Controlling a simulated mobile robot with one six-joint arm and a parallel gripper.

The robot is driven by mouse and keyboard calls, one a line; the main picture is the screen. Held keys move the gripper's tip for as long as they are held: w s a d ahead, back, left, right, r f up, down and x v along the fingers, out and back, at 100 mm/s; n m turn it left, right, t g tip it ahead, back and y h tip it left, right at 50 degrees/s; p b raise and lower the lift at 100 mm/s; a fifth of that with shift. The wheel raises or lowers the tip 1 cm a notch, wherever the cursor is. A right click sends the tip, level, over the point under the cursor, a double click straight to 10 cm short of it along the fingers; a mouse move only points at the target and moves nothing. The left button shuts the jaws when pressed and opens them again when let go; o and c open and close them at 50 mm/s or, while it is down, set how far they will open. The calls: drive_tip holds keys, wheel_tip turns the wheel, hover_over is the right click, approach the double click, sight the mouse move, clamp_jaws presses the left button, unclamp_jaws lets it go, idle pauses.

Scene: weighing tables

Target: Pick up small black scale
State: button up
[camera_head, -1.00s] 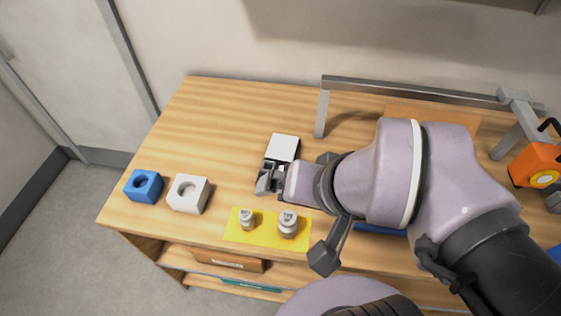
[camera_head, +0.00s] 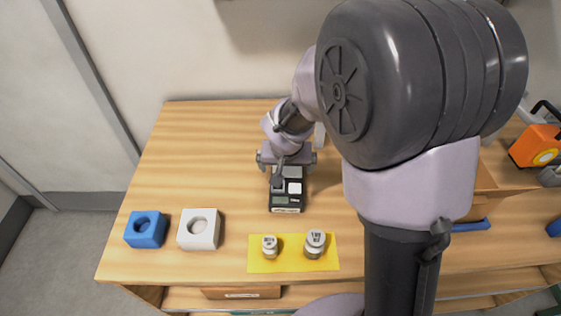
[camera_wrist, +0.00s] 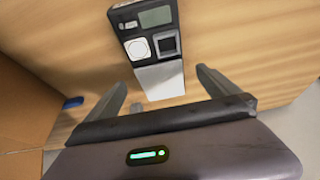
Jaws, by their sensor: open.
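The small black scale (camera_head: 286,200) lies flat on the wooden table, left of my arm. Its display end points toward the table's front edge, and part of it is hidden under my gripper (camera_head: 287,166). In the wrist view the scale (camera_wrist: 143,28) shows its display, a round white button, a dark square and a pale weighing plate. My gripper (camera_wrist: 162,80) is open and empty. Its fingers stand apart on either side of the plate end; I cannot tell how high they are above the table.
A blue block (camera_head: 146,230) and a white block (camera_head: 199,230), each with a round hole, stand at the front left. Two weights, one smaller (camera_head: 270,249) and one larger (camera_head: 315,243), stand on a yellow mat (camera_head: 290,264). An orange device (camera_head: 535,146) is at the right.

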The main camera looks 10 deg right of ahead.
sight(287, 173)
drive_tip(key=b+x, duration=0.2)
drive_tip(key=x, duration=0.4)
drive_tip(key=shift+d+f+b, duration=0.1)
drive_tip(key=shift+f+b, duration=0.05)
drive_tip(key=shift+b, duration=0.15)
drive_tip(key=shift+w, duration=0.1)
drive_tip(key=shift+c, duration=1.1)
drive_tip(key=c, duration=1.4)
